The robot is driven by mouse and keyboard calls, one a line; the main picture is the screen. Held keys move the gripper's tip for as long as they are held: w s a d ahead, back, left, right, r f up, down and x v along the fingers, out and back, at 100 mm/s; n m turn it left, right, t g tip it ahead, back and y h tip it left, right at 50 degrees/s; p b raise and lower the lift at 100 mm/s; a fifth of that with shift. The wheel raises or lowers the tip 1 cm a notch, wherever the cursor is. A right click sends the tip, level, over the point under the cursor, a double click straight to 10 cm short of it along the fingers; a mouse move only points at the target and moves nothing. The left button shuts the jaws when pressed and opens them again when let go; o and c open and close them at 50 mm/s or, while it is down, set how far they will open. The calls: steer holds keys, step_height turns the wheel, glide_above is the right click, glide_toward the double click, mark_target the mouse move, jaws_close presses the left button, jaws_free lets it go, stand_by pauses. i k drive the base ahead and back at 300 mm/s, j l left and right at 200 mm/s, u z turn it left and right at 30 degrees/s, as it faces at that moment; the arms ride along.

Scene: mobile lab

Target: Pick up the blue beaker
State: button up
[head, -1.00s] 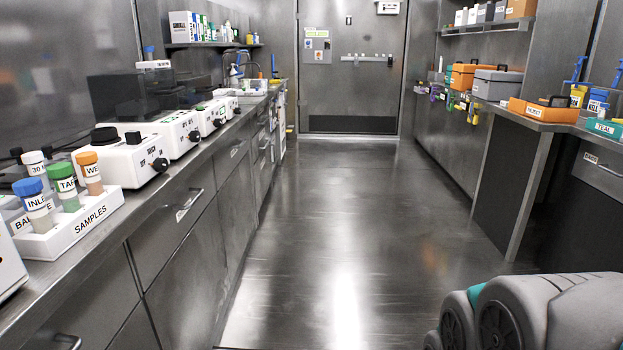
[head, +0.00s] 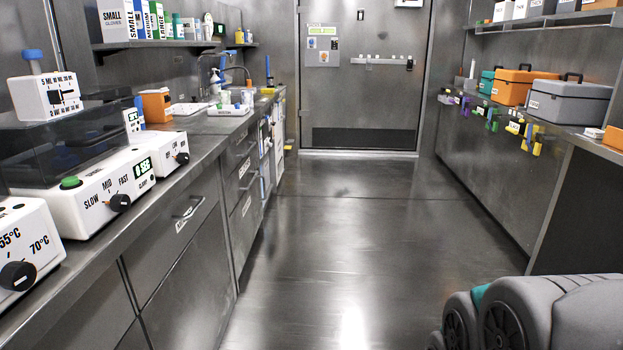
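I cannot pick out a blue beaker for certain. Several small cups (head: 247,96) stand in and around a white labelled tray (head: 228,111) near the far end of the left counter; they are too small to tell which, if any, is the blue beaker.
The left counter (head: 205,140) carries white instruments with dials (head: 98,190), an orange device (head: 155,105) and a sink tap (head: 238,70). A right bench holds an orange toolbox (head: 520,86) and a grey toolbox (head: 568,100). The aisle floor (head: 345,235) is clear to the closed door (head: 363,80).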

mark_target(247, 95)
steer(key=i+l+u, duration=0.1)
steer(key=i+u, duration=0.2)
steer(key=i, duration=0.25)
steer(key=i+l+u, duration=0.35)
steer(key=i, duration=0.25)
steer(key=i+l+u, duration=0.3)
steer(key=i, duration=0.55)
